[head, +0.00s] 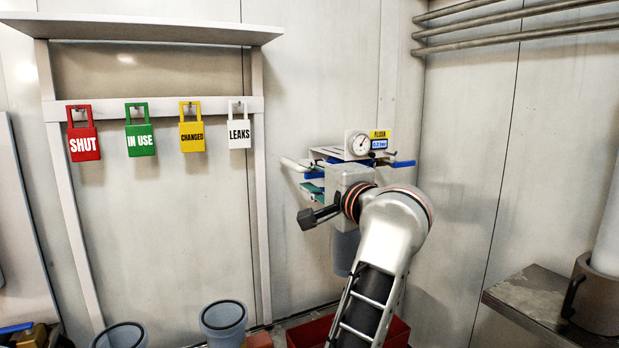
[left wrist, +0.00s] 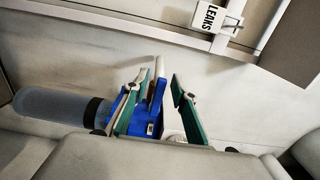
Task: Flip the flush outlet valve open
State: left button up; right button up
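The flush unit is on the back wall, with a round gauge (head: 361,145), a yellow FLUSH label (head: 380,134) and a small blue display (head: 379,144). A blue lever (head: 403,163) sticks out on its right. My left gripper (head: 313,179) is at the unit's left side, its arm covering much of the unit. In the left wrist view its green fingers (left wrist: 160,80) are apart, with a blue valve part (left wrist: 157,97) and a pale pipe (left wrist: 159,66) between them. Contact cannot be told. Which blue part is the outlet valve's handle is unclear. My right gripper is not in view.
Red, green, yellow and white tags (head: 239,133) hang on a rack to the left. A grey-blue filter housing (head: 345,252) hangs below the unit. Cups (head: 223,318) and a red bin (head: 308,333) stand below. A metal bench (head: 527,297) is at right.

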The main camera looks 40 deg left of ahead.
pick_arm(q)
jog(key=v, duration=0.7)
dwell(0.4)
